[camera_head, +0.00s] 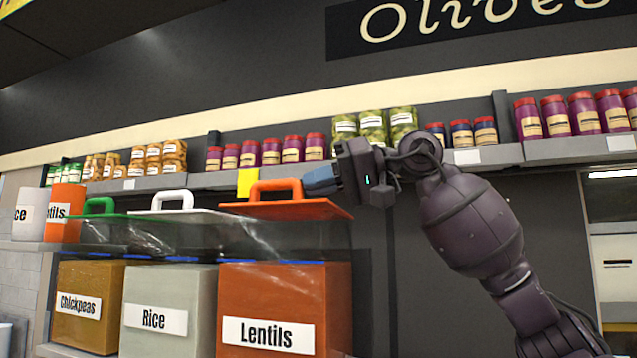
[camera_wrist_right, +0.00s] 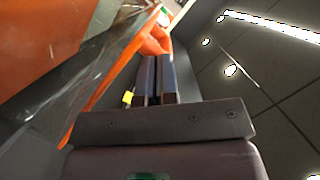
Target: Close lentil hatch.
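The lentil hatch (camera_head: 318,211) is an orange lid with an orange loop handle (camera_head: 275,184). It lies over the clear upper part of the lentils bin (camera_head: 268,297), and I cannot tell whether it is fully seated. My right gripper (camera_head: 308,181) points left, with its fingertips beside the handle's right end; contact is unclear. In the right wrist view its two fingers (camera_wrist_right: 157,65) lie almost together with nothing between them, and orange of the hatch (camera_wrist_right: 152,45) shows just past the tips. My left gripper is not in view.
The rice bin (camera_head: 160,307) with a white lid handle and the chickpeas bin (camera_head: 88,290) with a green one stand to the left. A shelf (camera_head: 205,181) with several jars runs behind, with a yellow tag (camera_head: 247,182). Dark wall lies right of the bins.

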